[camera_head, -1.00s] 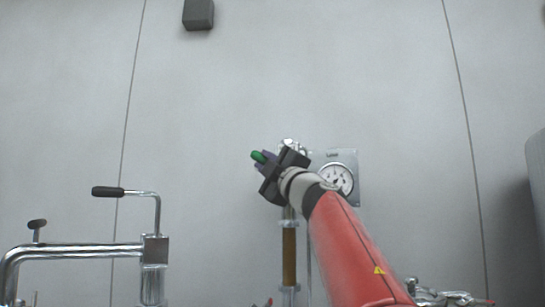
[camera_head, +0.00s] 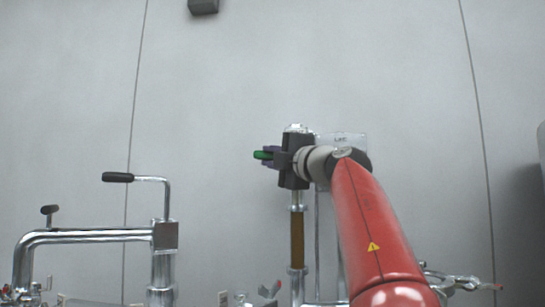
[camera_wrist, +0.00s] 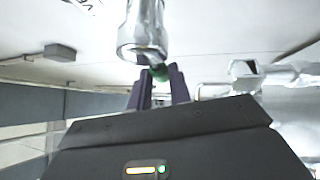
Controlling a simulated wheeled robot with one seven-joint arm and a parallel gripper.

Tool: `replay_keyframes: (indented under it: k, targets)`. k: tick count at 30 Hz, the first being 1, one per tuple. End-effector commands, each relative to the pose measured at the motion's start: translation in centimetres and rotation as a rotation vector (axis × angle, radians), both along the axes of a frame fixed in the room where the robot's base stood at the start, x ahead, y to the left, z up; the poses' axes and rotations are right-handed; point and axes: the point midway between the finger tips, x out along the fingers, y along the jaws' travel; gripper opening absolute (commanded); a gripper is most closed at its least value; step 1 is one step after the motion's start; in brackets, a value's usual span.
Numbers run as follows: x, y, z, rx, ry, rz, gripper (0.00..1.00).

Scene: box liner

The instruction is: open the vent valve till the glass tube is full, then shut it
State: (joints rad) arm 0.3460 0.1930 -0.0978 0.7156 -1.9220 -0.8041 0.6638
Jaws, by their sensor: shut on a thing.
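My gripper (camera_head: 270,156) is shut on the green handle (camera_head: 261,155) of the vent valve, at the top of the metal column in the head view. The handle points left and lies about level. In the wrist view the purple fingers of my gripper (camera_wrist: 159,84) close around the green handle (camera_wrist: 159,73), just below a shiny metal pipe end (camera_wrist: 142,45). The glass tube (camera_head: 297,240) stands upright below my gripper, between metal fittings. Amber-brown colour shows along its visible length. Its upper end is close under my gripper, and I cannot make out a liquid line.
A pale plate (camera_head: 350,140) behind my wrist is mostly covered by my arm. At left stands a bent metal pipe (camera_head: 85,236) with a black-handled crank (camera_head: 118,177).

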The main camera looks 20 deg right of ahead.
Motion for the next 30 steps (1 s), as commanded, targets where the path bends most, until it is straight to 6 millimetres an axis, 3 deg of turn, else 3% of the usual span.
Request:
replay_keyframes:
  k: [6, 7, 12, 22, 30]
  targets:
    - [0.1, 0.1, -0.1, 0.001, 0.002, 0.002, 0.0]
    - [0.1, 0.1, -0.1, 0.001, 0.002, 0.002, 0.21]
    - [0.1, 0.0, -0.1, 0.0, 0.0, 0.002, 0.41]
    - [-0.5, -0.2, -0.2, 0.0, -0.001, 0.0, 0.41]
    - [-4.5, -1.5, -1.3, 0.001, -0.001, -0.001, 0.41]
